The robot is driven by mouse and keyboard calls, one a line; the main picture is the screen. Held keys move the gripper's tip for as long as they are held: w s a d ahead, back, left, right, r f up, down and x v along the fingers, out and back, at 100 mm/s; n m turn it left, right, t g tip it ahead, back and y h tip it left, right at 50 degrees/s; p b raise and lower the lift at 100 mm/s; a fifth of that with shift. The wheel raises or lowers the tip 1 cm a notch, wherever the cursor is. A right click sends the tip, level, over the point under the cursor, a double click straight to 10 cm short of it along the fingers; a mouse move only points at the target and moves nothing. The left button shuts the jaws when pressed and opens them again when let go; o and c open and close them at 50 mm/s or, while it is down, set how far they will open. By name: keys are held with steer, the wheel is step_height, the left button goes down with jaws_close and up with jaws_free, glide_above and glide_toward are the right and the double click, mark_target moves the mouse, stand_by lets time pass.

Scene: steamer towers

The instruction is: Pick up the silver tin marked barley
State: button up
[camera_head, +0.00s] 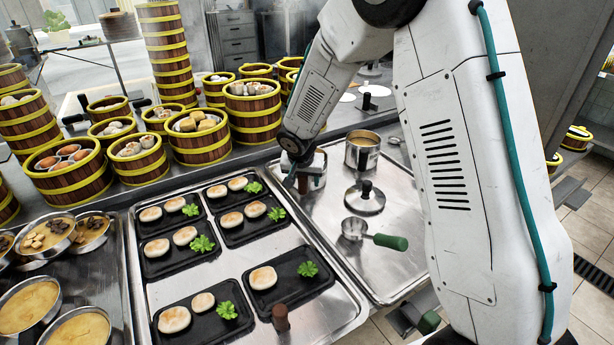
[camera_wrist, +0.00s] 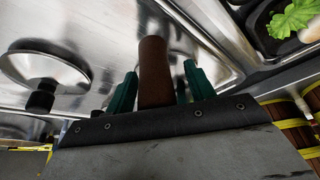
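My gripper (camera_wrist: 158,80) points down over the tray in the head view (camera_head: 302,178), partly hidden by my own arm. In the wrist view its two green fingers stand on either side of a brown handle (camera_wrist: 154,62). A narrow gap shows between the handle and the right finger, so the gripper looks open around it. In the head view a silver tin (camera_head: 318,170) stands right at my gripper and is partly covered by it. Another open silver tin (camera_head: 362,152) stands just behind to the right. No barley marking is readable on either.
A lid with a black knob (camera_head: 365,198) and a green-handled scoop (camera_head: 368,233) lie on the metal tray (camera_head: 340,235). A second tray (camera_head: 335,318) with black plates of buns is at the left front. Steamer baskets (camera_head: 200,140) crowd the back left.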

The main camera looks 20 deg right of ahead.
jaws_close()
steer(key=shift+r, duration=0.1)
step_height(320, 180, up, 18)
stand_by(0.6)
steer(key=c, duration=0.7)
jaws_free()
jaws_close()
